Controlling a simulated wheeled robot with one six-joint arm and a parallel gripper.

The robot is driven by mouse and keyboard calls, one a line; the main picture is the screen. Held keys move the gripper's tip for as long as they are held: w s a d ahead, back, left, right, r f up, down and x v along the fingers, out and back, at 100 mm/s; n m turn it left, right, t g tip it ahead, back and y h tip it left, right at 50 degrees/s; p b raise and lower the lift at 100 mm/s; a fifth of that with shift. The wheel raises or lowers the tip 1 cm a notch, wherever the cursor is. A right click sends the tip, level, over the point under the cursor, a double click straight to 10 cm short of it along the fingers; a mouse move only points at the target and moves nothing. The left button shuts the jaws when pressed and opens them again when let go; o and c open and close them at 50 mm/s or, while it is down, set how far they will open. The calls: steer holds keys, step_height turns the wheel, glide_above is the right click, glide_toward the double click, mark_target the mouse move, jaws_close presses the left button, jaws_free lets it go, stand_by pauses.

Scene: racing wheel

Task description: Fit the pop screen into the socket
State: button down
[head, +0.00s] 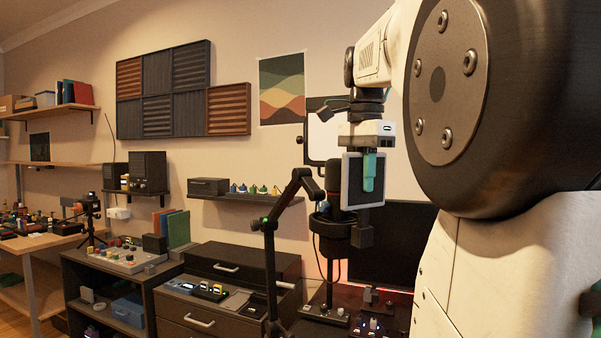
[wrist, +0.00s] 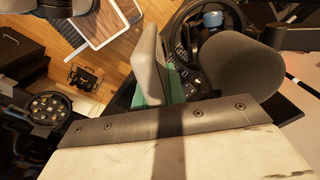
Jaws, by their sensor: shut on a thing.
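The pop screen (head: 352,185) is a dark square panel with a light rim, held upright. My gripper (head: 369,172) points down with teal fingertips shut on it. In the wrist view, the fingertips (wrist: 158,93) grip a grey slab, the screen (wrist: 149,62) seen nearly edge-on. A short dark stem runs down from the screen to a dark block (head: 362,236); I cannot tell whether they are joined. The microphone (head: 334,180) with its ring mount (head: 326,222) stands just left of the screen; its dark foam head (wrist: 240,80) is close right of my fingers. I cannot make out the socket.
A black boom arm (head: 272,250) rises left of the microphone. A dark monitor (head: 400,240) stands behind the screen. Small devices crowd the desk below. A drawer cabinet (head: 215,310) and a wall shelf (head: 245,199) are to the left. My arm fills the right side.

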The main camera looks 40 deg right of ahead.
steer(key=c, duration=1.4)
jaws_free()
steer(key=shift+o, duration=0.2)
steer(key=shift+r, duration=0.1)
step_height(320, 180, up, 8)
steer(key=shift+s+f, duration=0.1)
steer(key=shift+f, duration=0.1)
